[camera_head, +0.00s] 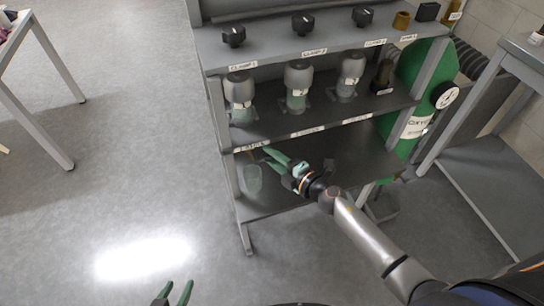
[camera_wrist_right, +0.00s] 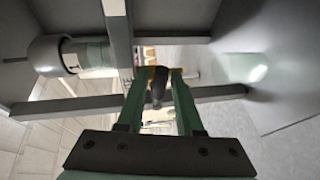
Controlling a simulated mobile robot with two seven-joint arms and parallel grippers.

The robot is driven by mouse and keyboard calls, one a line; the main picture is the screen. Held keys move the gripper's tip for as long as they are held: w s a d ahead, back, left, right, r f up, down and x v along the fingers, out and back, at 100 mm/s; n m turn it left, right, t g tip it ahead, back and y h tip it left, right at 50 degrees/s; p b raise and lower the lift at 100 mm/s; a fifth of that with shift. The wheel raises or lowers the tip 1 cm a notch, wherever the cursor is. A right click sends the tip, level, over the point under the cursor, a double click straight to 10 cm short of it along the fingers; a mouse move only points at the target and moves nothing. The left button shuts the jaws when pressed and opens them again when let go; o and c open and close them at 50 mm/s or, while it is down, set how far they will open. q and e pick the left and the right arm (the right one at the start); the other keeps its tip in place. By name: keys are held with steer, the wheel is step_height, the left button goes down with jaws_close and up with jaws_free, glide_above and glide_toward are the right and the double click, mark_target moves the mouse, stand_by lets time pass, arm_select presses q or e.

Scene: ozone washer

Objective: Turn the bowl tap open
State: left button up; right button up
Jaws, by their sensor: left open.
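My right gripper (camera_head: 268,157) reaches in over the lower shelf, with its green fingers apart, just above and beside a pale green translucent bowl (camera_head: 252,180). In the right wrist view, the fingers (camera_wrist_right: 157,72) stand on either side of a dark, lever-like piece (camera_wrist_right: 157,88) with a yellowish part behind it; this looks like the bowl tap. Whether the fingers touch it is not clear. In the head view the tap is too small and partly hidden by the gripper to make out. My left gripper (camera_head: 176,288) is open and empty at the bottom edge, over the floor.
The rack's top shelf (camera_head: 270,45) carries black knobs; the middle shelf (camera_head: 275,125) carries several grey-capped containers (camera_head: 298,85). A green oxygen cylinder (camera_head: 405,140) with a gauge stands to the right. A table (camera_head: 500,135) is further right.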

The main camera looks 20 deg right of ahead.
jaws_close()
stand_by(1.3)
